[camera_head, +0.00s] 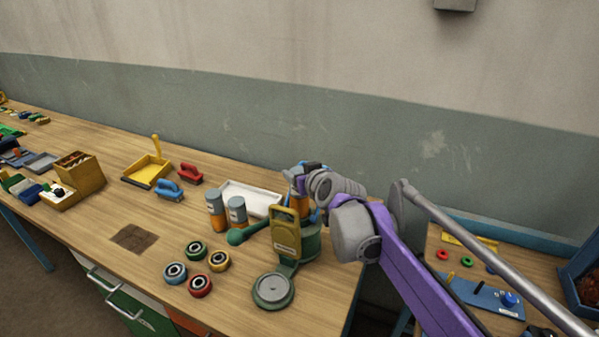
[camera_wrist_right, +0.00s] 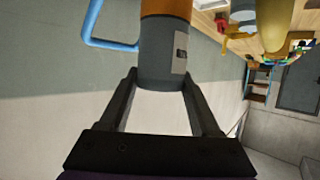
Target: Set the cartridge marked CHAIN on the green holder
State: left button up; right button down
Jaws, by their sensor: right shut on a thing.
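My right gripper (camera_head: 303,178) is shut on a grey and orange cartridge (camera_wrist_right: 163,50). In the right wrist view the cartridge sits between both fingers, its grey end toward the palm. A pale label with a dark mark is on it, too small to read. In the head view its orange part (camera_head: 299,207) shows behind the yellow and green device (camera_head: 285,232). Two similar cartridges, one (camera_head: 216,209) and another (camera_head: 237,211), stand upright on the bench to the left. A green ring-shaped holder (camera_head: 196,250) lies in front of them. My left gripper is out of view.
Yellow (camera_head: 219,260), blue (camera_head: 175,272) and red (camera_head: 200,286) rings lie beside the green one. A white tray (camera_head: 252,198) is behind the standing cartridges. The device's round green foot (camera_head: 273,290) is near the front edge.

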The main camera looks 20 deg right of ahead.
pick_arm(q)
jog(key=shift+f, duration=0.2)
pick_arm(e)
jog(key=shift+f, duration=0.45)
jog(key=shift+c, duration=1.9)
grip_release()
jog(key=shift+p+v, duration=0.35)
jog(key=shift+v, duration=0.55)
pick_arm(q)
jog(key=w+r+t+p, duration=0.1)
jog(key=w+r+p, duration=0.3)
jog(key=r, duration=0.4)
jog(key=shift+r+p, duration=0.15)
jog(key=shift+p, duration=0.15)
pick_arm(e)
jog(key=v, duration=0.9)
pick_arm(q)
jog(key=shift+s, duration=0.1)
pick_arm(e)
jog(key=shift+s, duration=0.1)
